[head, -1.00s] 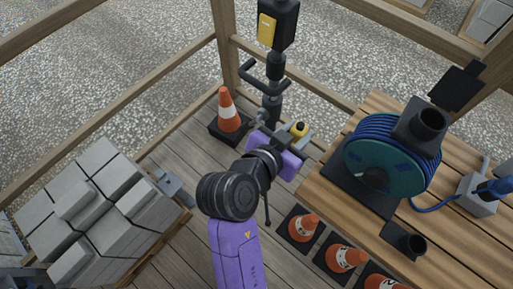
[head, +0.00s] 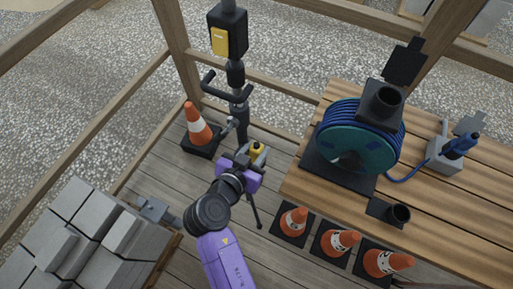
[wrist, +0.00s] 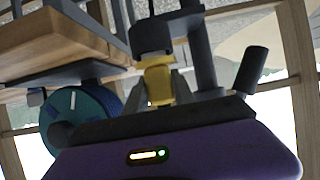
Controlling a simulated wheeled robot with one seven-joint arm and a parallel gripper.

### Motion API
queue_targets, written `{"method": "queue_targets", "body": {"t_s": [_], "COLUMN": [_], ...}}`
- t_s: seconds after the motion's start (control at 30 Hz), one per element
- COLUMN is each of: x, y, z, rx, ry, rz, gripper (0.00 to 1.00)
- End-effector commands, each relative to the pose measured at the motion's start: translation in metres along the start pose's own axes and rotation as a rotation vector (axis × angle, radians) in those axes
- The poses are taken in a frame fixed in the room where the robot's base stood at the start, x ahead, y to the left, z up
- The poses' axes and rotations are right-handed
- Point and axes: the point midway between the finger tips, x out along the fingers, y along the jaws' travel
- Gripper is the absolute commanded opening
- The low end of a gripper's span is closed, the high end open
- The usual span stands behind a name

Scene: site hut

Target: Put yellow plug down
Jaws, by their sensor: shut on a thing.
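My gripper (head: 254,158) is shut on the yellow plug (head: 257,149), and holds it up between the post and the wooden table. In the wrist view the yellow plug (wrist: 157,82) sits between the grey fingers, with a dark part above it. In the head view my purple wrist and fingers cover the plug's lower part. I cannot tell whether the plug touches anything besides the fingers.
Traffic cones (head: 293,220) stand below the table's near edge. Another cone (head: 198,128) stands by the post. Grey blocks (head: 75,240) fill the lower left.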

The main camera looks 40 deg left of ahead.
Motion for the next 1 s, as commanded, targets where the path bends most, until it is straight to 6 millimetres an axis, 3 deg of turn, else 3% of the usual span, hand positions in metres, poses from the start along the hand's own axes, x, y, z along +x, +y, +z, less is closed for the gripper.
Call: {"method": "queue_targets", "body": {"t_s": [0.53,0.57,0.67,1.0], "x": [0.0035,0.0034,0.0028,0.0023], "y": [-0.0002,-0.0001,-0.0001,-0.0001], "z": [0.0065,0.0068,0.0059,0.0048], "rx": [0.001,0.0,0.0,0.0], "ry": [0.002,0.001,0.001,0.001], "rz": [-0.001,0.0,0.0,0.0], "gripper": [0.0,0.33,0.52,0.53]}}
